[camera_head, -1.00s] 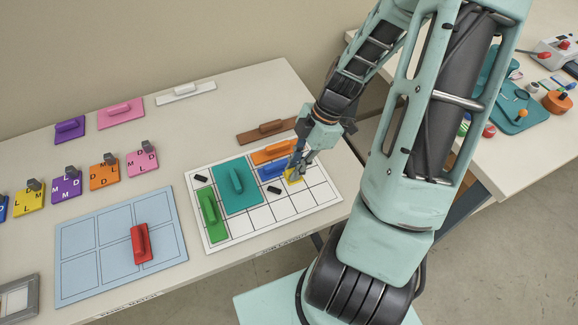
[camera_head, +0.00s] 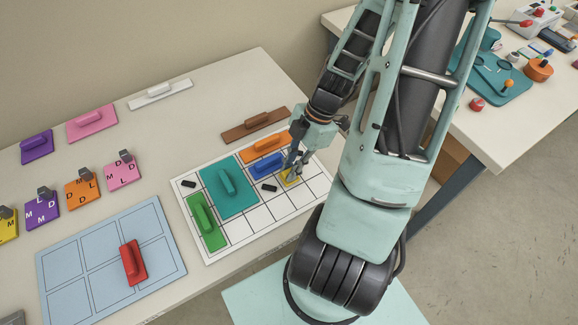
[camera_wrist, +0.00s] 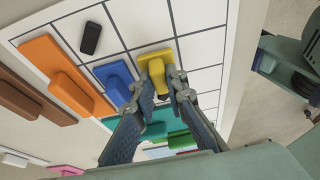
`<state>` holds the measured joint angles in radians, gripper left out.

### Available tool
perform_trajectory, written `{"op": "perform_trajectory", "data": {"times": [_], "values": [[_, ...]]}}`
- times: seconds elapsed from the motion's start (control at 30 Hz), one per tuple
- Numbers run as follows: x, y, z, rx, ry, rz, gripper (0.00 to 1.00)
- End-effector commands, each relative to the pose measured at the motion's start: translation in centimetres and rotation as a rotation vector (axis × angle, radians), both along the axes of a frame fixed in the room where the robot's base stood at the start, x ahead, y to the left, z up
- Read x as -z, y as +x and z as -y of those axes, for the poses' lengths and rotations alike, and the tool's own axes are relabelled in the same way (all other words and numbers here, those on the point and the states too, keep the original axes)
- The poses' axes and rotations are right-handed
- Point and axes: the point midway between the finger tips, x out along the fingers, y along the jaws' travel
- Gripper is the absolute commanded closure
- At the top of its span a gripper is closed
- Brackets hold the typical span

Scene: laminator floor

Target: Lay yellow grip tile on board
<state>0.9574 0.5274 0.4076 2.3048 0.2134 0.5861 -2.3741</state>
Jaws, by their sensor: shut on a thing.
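The yellow grip tile (camera_head: 290,178) is at the white gridded board (camera_head: 252,222), just right of the blue tile (camera_head: 268,167). My gripper (camera_head: 293,170) points down over it, its fingers around the raised yellow grip. In the wrist view the yellow tile (camera_wrist: 154,62) sits between my fingertips (camera_wrist: 163,83), shut on its grip. It looks level with the board and very near or touching its surface; I cannot tell whether it bears on it. Its lower part is partly hidden by the fingers.
The board also carries green (camera_head: 207,222), teal (camera_head: 230,190) and orange (camera_head: 266,147) grip tiles and small black blocks (camera_head: 269,187). Its front and right cells are empty. A brown tile (camera_head: 255,125) lies behind; a blue panel with a red tile (camera_head: 133,262) lies left.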

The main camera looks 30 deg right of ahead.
Motion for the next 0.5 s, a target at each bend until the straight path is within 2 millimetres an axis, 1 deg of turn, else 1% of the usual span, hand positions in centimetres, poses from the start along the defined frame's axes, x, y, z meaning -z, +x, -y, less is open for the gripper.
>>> {"op": "perform_trajectory", "data": {"times": [0.17, 0.2, 0.33, 0.5], "values": [[0.46, 0.02, -0.02, 0.0, 0.001, 0.0, 1.0], [0.4, 0.03, 0.0, 0.0, 0.0, 0.0, 0.86], [0.34, 0.02, -0.01, 0.0, 0.0, 0.0, 0.71], [0.34, 0.02, -0.02, 0.0, 0.0, 0.0, 0.7]]}}
